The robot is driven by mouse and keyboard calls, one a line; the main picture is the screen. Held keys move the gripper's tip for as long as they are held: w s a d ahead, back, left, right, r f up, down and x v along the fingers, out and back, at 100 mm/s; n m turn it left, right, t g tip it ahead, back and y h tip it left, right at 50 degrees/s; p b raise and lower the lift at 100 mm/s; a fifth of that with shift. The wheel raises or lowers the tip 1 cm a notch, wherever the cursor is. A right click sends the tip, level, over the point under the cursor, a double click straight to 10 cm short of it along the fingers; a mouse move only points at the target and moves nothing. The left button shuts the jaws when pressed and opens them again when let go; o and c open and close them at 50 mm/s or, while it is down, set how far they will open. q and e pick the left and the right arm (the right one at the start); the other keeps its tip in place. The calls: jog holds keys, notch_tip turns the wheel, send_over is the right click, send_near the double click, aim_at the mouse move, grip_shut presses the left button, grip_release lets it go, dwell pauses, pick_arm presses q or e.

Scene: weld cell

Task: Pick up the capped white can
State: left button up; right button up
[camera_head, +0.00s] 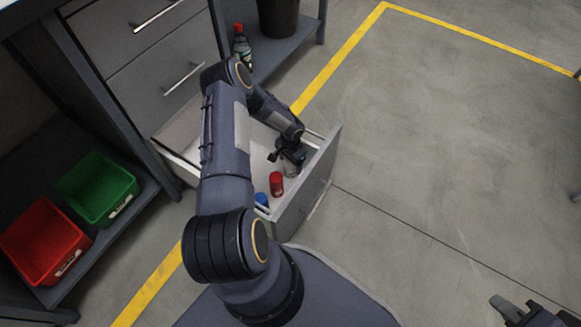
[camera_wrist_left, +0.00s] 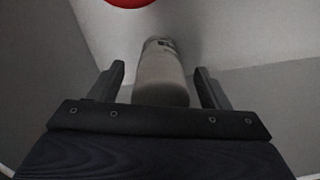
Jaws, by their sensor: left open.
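A pale grey-white can (camera_wrist_left: 160,80) lies between the two fingers of my left gripper (camera_wrist_left: 159,76) in the left wrist view, with a dark marking near its far end. The fingers stand apart on either side of it, with a visible gap on each side. In the head view my left gripper (camera_head: 287,158) reaches down into an open drawer, and a pale bit of the can (camera_head: 291,171) shows just below it. I cannot make out a cap on it. My right gripper (camera_head: 517,308) is at the lower right, away from the drawer; its opening is unclear.
The open drawer (camera_head: 322,172) has raised walls. A red can (camera_head: 276,184) and a blue-topped item (camera_head: 261,199) are in it, nearer me. Green (camera_head: 97,188) and red (camera_head: 44,241) bins stand on a low shelf at left. The floor at right is clear.

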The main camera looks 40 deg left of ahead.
pick_arm(q)
jog(key=c, duration=1.2)
jog(key=shift+o, duration=0.2)
jog(key=shift+r, duration=0.2)
